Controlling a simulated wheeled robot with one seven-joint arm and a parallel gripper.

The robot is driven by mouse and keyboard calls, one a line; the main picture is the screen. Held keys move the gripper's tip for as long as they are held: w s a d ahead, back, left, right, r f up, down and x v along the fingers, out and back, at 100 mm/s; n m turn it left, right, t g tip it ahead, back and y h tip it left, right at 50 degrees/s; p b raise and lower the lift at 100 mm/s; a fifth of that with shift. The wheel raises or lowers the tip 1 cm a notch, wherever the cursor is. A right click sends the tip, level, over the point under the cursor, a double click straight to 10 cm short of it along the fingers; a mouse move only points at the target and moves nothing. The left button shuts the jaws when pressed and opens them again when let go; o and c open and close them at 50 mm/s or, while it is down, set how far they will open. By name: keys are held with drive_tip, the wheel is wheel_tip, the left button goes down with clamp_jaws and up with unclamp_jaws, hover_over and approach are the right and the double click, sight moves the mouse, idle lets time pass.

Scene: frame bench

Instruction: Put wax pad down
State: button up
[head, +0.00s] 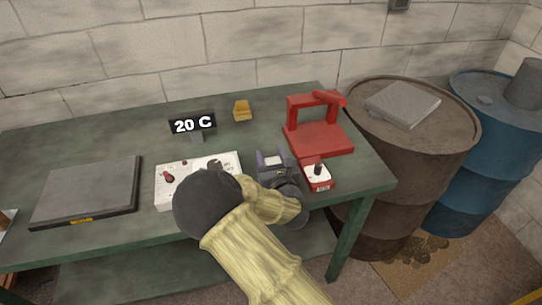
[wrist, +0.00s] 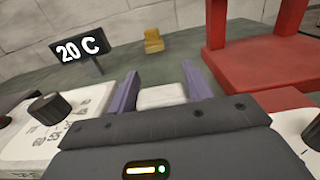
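My gripper (head: 273,160) is over the bench, between the white control box and the red press. In the wrist view its two purple fingers (wrist: 160,88) stand either side of a small pale block, which looks like the wax pad (wrist: 162,96). The fingers appear closed on its sides. In the head view the pad shows as a small whitish patch between the fingertips (head: 273,160). The gripper body hides its lower part, and I cannot tell its exact height above the green bench (head: 110,135).
A black "20 C" sign (head: 193,124) and a yellow holder (head: 241,110) stand behind. The red press (head: 318,130) and a small red-and-white device (head: 317,177) are right. The white control box (head: 180,182) and a grey plate (head: 88,188) are left. Bench behind the gripper is clear.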

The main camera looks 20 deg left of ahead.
drive_tip(key=shift+o, duration=1.2)
drive_tip(key=shift+r, duration=0.15)
drive_tip(key=v, duration=1.2)
